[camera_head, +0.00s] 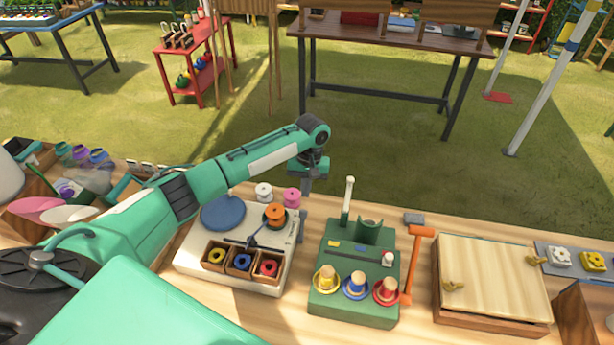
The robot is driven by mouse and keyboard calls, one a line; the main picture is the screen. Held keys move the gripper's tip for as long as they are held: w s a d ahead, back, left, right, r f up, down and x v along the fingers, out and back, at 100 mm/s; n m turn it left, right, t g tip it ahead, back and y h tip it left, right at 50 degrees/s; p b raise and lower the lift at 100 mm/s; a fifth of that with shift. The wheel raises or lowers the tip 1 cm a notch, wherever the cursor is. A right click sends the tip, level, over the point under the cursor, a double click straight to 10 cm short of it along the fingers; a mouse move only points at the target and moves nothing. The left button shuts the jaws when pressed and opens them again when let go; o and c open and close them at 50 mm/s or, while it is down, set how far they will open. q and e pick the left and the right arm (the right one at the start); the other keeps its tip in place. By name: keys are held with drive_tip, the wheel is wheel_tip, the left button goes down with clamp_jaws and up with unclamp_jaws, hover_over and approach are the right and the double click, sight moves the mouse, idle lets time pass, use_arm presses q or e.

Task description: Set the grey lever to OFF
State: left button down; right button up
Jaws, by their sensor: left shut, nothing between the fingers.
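My left arm reaches in from the left over the bench. Its gripper (307,184) points down near the right rear corner of a white board (190,258) and is shut and empty. A narrow grey upright piece (302,226) stands at the board's right edge, just below the gripper; it looks like the grey lever, but it is too small to be sure. I cannot tell whether the gripper touches it, and no ON or OFF marking is readable. My right gripper is not in view.
The white board carries a blue disc (223,213), an orange spool (275,214) and wooden boxes of coloured spools. A green box (327,302) with a white-handled stick (347,196) and coloured pegs stands right of it. An orange mallet-shaped piece (413,262) and wooden case (490,280) follow.

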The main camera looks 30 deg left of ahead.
sight(301, 227)
use_arm(q)
drive_tip(key=f, duration=0.3)
drive_tip(key=shift+s+f+p, duration=0.35)
drive_tip(key=shift+s+p, duration=0.05)
drive_tip(key=s, duration=0.1)
drive_tip(key=s+d+r+p, duration=0.1)
drive_tip(key=s+p, duration=0.1)
drive_tip(key=shift+d+r, duration=0.2)
drive_tip(key=shift+r, duration=0.05)
